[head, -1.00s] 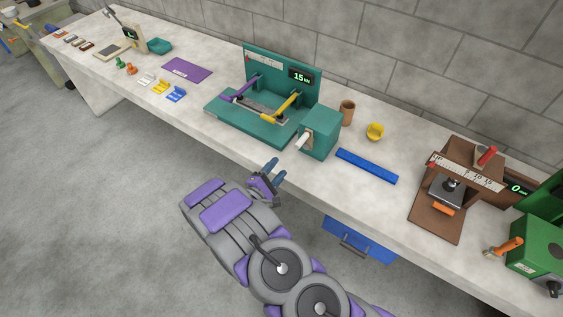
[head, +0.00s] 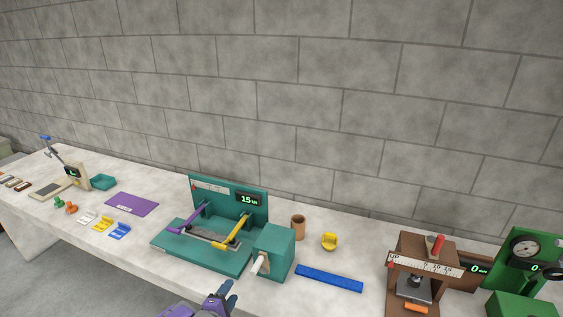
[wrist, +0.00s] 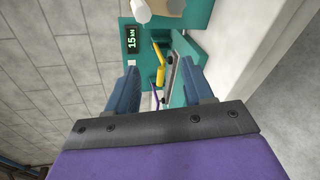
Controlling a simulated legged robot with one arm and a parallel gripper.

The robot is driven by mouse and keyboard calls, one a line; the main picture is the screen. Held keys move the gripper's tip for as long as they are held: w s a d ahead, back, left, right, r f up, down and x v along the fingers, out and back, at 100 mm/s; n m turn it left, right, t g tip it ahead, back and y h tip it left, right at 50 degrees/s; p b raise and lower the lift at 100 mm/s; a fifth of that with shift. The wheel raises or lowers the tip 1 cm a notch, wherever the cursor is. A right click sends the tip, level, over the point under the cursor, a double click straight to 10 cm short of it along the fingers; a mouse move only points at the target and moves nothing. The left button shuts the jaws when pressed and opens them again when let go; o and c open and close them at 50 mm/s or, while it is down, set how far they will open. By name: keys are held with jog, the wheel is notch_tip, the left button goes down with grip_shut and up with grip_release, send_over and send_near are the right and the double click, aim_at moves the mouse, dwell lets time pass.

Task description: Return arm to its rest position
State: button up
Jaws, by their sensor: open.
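My gripper (head: 222,298) shows at the bottom edge of the head view, in front of the bench's near edge and just below the teal test machine (head: 210,257). The rest of my arm is out of that frame. In the wrist view my gripper (wrist: 158,92) has its two blue fingers wide apart with nothing between them. Beyond the fingers, the teal machine (wrist: 190,45) shows with its yellow lever (wrist: 160,68) and a display reading 15. No contact between my gripper and the machine is visible.
The pale bench (head: 345,225) runs along a grey block wall (head: 300,90). A blue bar (head: 329,279), a brown cup (head: 298,227) and a yellow cup (head: 329,242) stand right of the machine. A brown press (head: 420,265) is farther right. A purple mat (head: 131,204) lies left.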

notch_tip(320, 180, up, 10)
jog(key=d+f+m+g+y+b, duration=0.1)
jog(key=d+m+g+y+b, duration=0.1)
jog(key=m+g+y+b, duration=0.35)
jog(key=s+d+r+m+g+y, duration=0.2)
jog(key=s+d+r+m+g, duration=0.15)
jog(key=s+d, duration=0.2)
jog(key=s+d+m+g+h+b, duration=0.1)
jog(key=s+d+m+g, duration=0.1)
jog(key=s+d, duration=0.6)
jog(key=s+d+r+m+g+h+b, duration=0.1)
jog(key=s+d+m+g+b, duration=0.1)
jog(key=s+d, duration=0.6)
jog(key=s+d+r+m+g+h+b, duration=0.1)
jog(key=s+d+m, duration=0.4)
jog(key=s, duration=1.3)
jog(key=d+g+b, duration=0.1)
jog(key=d+g, duration=0.1)
jog(key=d, duration=0.1)
jog(key=shift+s+d+r, duration=0.15)
jog(key=shift+s+r, duration=0.05)
jog(key=shift+s, duration=0.15)
jog(key=shift+h, duration=0.25)
